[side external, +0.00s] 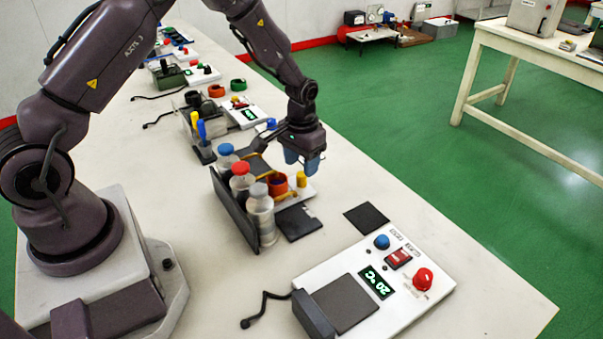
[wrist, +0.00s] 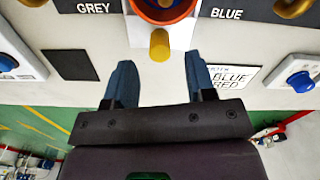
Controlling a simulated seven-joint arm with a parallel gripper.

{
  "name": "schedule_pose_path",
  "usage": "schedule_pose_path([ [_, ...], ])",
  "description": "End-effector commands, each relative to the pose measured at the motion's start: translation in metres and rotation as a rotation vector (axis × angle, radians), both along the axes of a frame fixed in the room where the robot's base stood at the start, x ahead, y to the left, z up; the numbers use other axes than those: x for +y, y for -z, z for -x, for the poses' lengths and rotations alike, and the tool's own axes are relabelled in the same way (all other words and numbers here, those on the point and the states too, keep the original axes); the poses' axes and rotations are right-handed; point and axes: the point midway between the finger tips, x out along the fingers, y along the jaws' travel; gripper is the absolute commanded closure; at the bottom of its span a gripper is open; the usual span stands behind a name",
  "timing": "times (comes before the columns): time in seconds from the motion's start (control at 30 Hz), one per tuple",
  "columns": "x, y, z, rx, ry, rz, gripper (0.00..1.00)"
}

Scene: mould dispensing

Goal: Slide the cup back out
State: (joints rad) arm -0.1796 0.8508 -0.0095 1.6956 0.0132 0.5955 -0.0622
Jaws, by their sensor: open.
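An orange cup (side external: 277,183) stands at the dispenser on the table, beside a row of bottles. In the wrist view the cup (wrist: 165,12) is cut off by the top edge, so its contents are unclear. A yellow upright knob (wrist: 159,45) stands on its near side, and also shows in the side view (side external: 301,179).
Bottles with blue (side external: 226,149), red (side external: 240,168) and grey (side external: 258,190) caps stand in a dark rack left of the cup. A control box (side external: 425,300) with a "20 °C" display and a red knob sits at the front.

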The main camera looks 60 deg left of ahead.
Motion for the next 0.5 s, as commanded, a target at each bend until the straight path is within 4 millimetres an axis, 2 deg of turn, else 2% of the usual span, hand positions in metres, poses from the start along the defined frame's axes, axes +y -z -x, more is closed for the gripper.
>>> schedule_pose_path([
  [0.1,0.000,0.020,0.001,0.002,0.000,0.000,0.50],
  [0.2,0.000,0.030,0.000,0.001,0.000,0.000,0.50],
  [0.5,0.000,0.038,0.000,-0.001,0.000,0.000,0.50],
])
